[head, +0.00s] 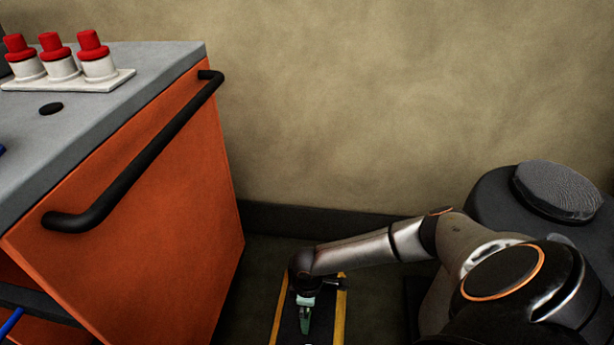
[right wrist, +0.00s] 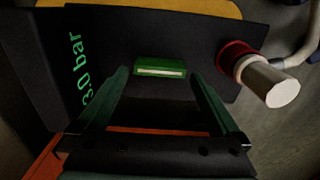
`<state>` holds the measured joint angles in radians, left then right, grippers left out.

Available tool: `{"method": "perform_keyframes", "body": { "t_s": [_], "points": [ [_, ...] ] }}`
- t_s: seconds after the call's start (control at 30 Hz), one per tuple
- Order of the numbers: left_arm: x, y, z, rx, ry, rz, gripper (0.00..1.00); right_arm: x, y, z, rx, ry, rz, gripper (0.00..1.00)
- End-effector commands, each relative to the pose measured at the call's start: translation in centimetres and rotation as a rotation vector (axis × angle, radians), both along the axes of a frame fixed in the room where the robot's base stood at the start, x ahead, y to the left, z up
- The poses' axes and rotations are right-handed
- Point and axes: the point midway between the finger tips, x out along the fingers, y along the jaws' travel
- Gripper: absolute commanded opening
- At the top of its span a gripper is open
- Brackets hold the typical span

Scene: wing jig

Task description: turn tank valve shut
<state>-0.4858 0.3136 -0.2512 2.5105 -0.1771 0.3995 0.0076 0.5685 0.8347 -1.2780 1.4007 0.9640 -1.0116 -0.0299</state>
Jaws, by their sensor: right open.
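In the head view my right gripper (head: 305,320) points down beside the orange cabinet, over a dark strip with yellow edges. In the right wrist view its two dark green fingers (right wrist: 158,78) stand apart, with nothing visibly clamped. A green block with a pale stripe (right wrist: 160,67) shows between and just past the fingertips; whether it is part of the tank valve I cannot tell. A dark panel with green "3.0 bar" lettering (right wrist: 82,70) is on the left. A red collar with a white cylinder (right wrist: 268,82) is on the right. My left gripper is not in view.
The orange cabinet (head: 150,220) has a black bar handle (head: 140,165). On its grey top (head: 160,62), a white tray (head: 122,80) holds three white bottles with red caps (head: 92,55). The yellow-edged strip (head: 341,315) lies beside the cabinet; a plain wall (head: 350,110) stands behind.

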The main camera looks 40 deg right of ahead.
Motion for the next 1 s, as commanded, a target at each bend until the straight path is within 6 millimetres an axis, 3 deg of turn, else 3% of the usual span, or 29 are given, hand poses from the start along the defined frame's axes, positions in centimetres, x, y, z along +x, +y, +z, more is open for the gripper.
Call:
{"method": "perform_keyframes", "body": {
  "t_s": [0.03, 0.2, 0.6, 1.0],
  "points": [
    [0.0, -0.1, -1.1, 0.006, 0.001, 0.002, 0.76, 0.0, 0.0, -1.5, 0.0, 0.0, 0.0, 1.0],
    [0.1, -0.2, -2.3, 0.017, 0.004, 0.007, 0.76, 0.0, 0.0, -3.3, 0.0, 0.0, 0.001, 1.0],
    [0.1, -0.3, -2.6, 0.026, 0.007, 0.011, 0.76, 0.0, 0.1, -3.8, 0.001, -0.002, 0.001, 1.0],
    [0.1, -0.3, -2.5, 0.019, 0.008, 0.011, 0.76, 0.0, 0.1, -3.8, 0.001, 0.0, 0.001, 0.56]
  ]
}}
